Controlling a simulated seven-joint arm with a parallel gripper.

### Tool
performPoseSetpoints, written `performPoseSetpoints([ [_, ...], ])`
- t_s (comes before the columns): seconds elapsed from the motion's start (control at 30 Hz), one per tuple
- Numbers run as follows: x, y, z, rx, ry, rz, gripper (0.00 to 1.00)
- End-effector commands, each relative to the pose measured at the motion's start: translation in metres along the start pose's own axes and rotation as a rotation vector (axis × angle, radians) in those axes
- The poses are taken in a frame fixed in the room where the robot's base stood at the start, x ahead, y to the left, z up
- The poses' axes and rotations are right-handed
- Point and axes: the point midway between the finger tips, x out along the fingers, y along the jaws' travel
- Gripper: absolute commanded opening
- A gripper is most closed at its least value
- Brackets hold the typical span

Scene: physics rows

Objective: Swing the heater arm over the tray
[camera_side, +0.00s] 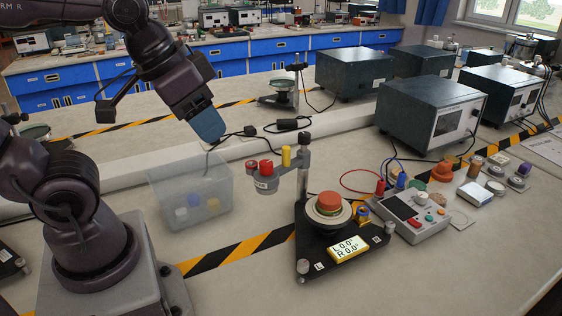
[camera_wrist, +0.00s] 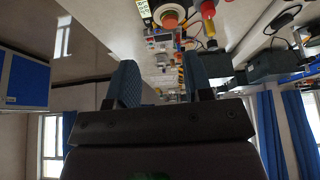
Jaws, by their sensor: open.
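The heater arm (camera_side: 268,182) is a grey bar on a post (camera_side: 303,160), with red knobs and an upright yellow peg (camera_side: 286,156).
A clear bin (camera_side: 190,200) with small coloured pieces stands below my gripper, left of the heater arm. A yellow display (camera_side: 348,249) reads L 0.0°, R 0.0°. A control box (camera_side: 412,212) with leads stands right of the base. Dark instrument boxes (camera_side: 430,110) stand behind.

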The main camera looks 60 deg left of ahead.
Motion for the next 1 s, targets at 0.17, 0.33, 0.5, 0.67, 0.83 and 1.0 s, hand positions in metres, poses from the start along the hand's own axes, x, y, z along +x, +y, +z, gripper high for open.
performPoseSetpoints([
  [0.17, 0.025, -0.016, -0.023, -0.067, -0.132, -0.022, 0.47],
  [0.33, 0.053, -0.042, -0.064, -0.163, -0.258, -0.042, 0.47],
  [0.5, 0.092, -0.074, -0.103, -0.263, -0.369, -0.061, 0.47],
  [0.67, 0.126, -0.102, -0.131, -0.339, -0.441, -0.077, 0.47],
  [0.83, 0.132, -0.115, -0.157, -0.38, -0.446, -0.087, 0.47],
  [1.0, 0.132, -0.114, -0.158, -0.398, -0.452, -0.089, 0.47],
])
